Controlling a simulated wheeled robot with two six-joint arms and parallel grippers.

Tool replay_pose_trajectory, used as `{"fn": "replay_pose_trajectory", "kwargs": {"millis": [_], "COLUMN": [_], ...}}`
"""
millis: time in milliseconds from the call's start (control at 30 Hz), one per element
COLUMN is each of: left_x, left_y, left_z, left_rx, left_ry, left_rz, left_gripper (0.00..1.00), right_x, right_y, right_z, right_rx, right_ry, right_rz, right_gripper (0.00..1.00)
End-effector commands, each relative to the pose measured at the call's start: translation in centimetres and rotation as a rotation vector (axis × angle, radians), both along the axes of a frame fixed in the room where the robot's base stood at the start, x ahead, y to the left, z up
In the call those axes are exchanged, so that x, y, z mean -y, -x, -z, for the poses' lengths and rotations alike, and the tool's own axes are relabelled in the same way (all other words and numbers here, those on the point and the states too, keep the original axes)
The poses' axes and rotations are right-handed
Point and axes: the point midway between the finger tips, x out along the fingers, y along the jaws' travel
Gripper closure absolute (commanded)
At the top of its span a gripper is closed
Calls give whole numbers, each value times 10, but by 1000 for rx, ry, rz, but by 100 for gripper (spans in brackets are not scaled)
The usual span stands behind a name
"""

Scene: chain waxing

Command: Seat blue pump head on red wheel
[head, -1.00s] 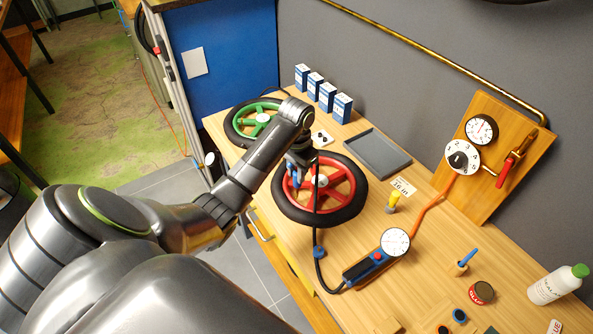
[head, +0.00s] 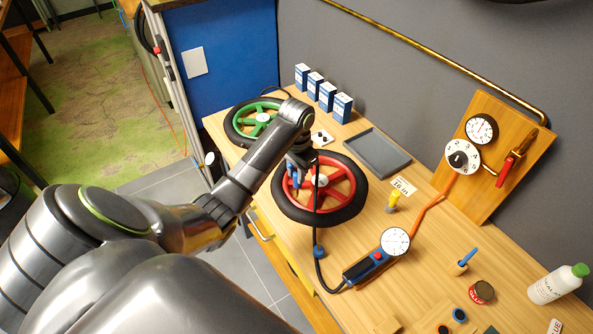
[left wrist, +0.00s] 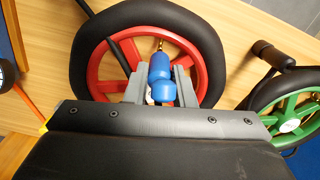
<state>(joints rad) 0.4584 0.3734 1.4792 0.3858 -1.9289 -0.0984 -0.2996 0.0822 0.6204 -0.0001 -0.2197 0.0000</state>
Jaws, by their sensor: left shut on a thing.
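The red wheel (head: 343,188) with a black tyre lies flat on the wooden bench. My left gripper (head: 293,181) is over the left side of this wheel, shut on the blue pump head (left wrist: 161,78). In the left wrist view the pump head sits between the grey fingers (left wrist: 159,88), inside the red rim (left wrist: 103,70). A brass valve stem (left wrist: 160,46) shows at the pump head's far end, in line with it. I cannot tell whether the head is on the stem or just short of it. My right gripper is not in view.
A black hose (head: 322,272) runs from the wheel to a pump with a round gauge (head: 395,241). A green wheel (head: 243,128) lies behind left. A grey tray (head: 377,153), blue boxes (head: 342,108) and a yellow-topped item (head: 393,200) stand nearby.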

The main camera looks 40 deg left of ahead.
Motion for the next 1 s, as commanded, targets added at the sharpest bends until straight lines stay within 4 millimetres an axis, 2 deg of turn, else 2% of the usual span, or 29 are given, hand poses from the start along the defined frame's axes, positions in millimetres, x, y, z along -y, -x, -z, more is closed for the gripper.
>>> {"fn": "replay_pose_trajectory", "kwargs": {"millis": [1000], "left_x": [0], "left_y": [1], "left_z": [15], "left_rx": [0], "left_ry": [1], "left_rz": [0], "left_gripper": [100], "right_x": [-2], "right_y": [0], "right_z": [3], "right_rx": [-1], "right_ry": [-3], "right_rz": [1], "right_gripper": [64]}}
